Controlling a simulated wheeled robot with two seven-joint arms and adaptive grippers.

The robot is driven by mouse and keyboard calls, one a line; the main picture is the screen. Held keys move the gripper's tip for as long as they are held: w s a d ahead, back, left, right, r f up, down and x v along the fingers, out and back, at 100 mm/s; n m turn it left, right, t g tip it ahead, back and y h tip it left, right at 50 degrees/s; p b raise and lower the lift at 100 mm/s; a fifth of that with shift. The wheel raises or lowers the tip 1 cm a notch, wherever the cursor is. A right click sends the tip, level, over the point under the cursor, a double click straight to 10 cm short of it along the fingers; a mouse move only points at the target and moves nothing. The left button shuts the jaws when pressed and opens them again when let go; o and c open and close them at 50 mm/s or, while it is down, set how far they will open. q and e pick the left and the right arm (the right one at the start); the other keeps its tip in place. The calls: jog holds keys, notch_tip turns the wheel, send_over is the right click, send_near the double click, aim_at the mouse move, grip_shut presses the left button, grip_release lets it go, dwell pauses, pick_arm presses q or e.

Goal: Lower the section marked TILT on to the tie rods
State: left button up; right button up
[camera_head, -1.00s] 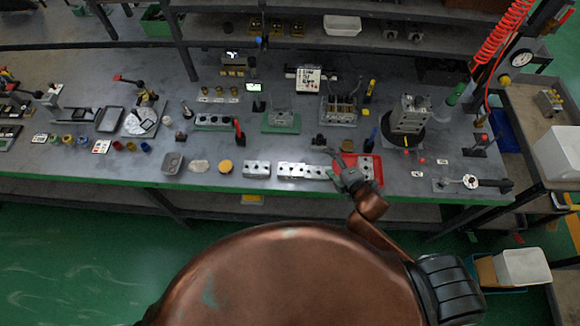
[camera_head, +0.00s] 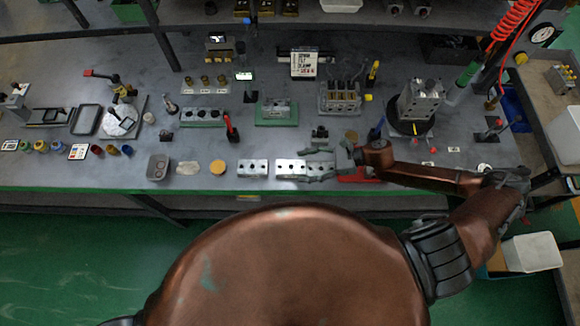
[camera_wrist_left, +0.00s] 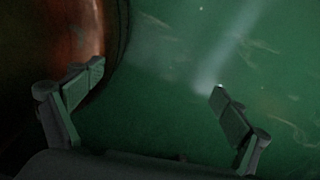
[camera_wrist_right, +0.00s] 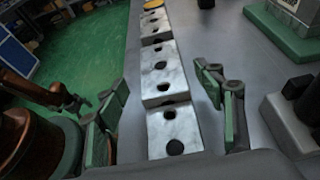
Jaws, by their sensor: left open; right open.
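Silver blocks with dark holes lie in a row along the front of the bench, among them a left one (camera_head: 252,168) and one farther right (camera_head: 290,168). No TILT marking is readable on any of them. My right gripper (camera_head: 318,165) is open at the right end of the row. In the right wrist view its fingers (camera_wrist_right: 163,82) are apart on either side of the row, with the nearest block (camera_wrist_right: 174,130) between them; contact cannot be told. My left gripper (camera_wrist_left: 155,85) is open and empty above the green floor. I cannot make out the tie rods for certain.
A grey valve assembly (camera_head: 340,97) and a green-based block (camera_head: 275,112) stand behind the row. A tall grey block (camera_head: 420,98) stands on a black round base at the right. A red tray (camera_head: 358,177) is partly hidden by my right gripper.

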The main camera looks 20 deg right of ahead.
aim_at(293, 167)
jog(key=x, duration=0.4)
jog(key=shift+w+a, duration=0.25)
jog(key=shift+a, duration=0.05)
jog(key=shift+a+f, duration=0.15)
jog(key=shift+a, duration=0.05)
jog(key=c, duration=0.9)
pick_arm(q)
jog(key=shift+w+r, duration=0.25)
jog(key=shift+w, duration=0.35)
pick_arm(e)
jog(key=c, duration=0.8)
